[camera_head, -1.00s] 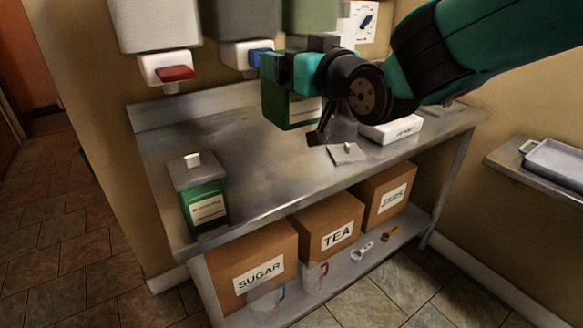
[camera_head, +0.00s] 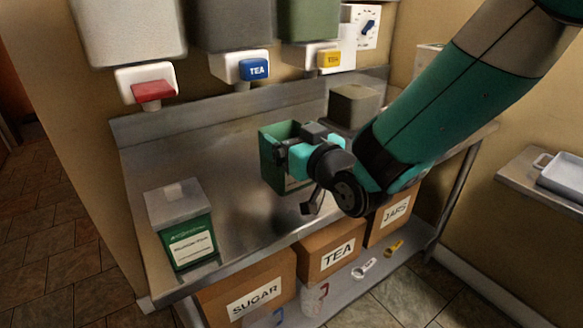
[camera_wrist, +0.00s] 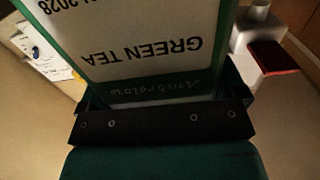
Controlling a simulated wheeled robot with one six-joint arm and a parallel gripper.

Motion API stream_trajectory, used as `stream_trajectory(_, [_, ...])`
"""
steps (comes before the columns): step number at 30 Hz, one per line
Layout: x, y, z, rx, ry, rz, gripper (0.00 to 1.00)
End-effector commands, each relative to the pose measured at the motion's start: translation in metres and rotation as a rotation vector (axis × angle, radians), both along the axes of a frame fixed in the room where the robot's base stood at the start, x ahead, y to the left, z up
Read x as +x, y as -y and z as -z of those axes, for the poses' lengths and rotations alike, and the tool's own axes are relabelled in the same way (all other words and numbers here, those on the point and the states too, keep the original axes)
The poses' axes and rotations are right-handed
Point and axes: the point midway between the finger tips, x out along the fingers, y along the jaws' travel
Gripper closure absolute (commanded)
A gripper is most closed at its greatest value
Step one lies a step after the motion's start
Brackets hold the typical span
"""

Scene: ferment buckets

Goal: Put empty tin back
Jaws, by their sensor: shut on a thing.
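A green, lidless tin (camera_head: 274,160) is held by my gripper (camera_head: 300,152) above or on the steel counter (camera_head: 240,215); I cannot tell if its base touches. The part of its inside that shows looks empty. In the wrist view the tin (camera_wrist: 140,45) fills the upper middle, its GREEN TEA label upside down. My gripper (camera_wrist: 165,105) is shut on it. A second green tin (camera_head: 188,240) with a grey lid (camera_head: 176,200) stands upright at the counter's front left.
Wall dispensers have red (camera_head: 153,92), blue TEA (camera_head: 256,69) and yellow (camera_head: 328,59) levers. Boxes marked SUGAR (camera_head: 250,292), TEA (camera_head: 333,252) and JARS (camera_head: 394,210) sit below. The counter between the tins is clear.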

Motion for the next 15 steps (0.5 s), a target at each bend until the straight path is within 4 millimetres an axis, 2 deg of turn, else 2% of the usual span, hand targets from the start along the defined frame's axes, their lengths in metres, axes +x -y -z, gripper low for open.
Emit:
stream_trajectory(1, [0.0, 0.001, 0.011, -0.003, -0.003, 0.001, 0.8])
stream_trajectory(3, [0.0, 0.0, 0.02, 0.0, -0.001, 0.0, 0.8])
stream_trajectory(8, [0.0, 0.0, 0.029, 0.0, 0.001, 0.0, 0.8])
stream_trajectory(15, [0.0, 0.0, 0.063, 0.001, 0.0, 0.001, 0.8])
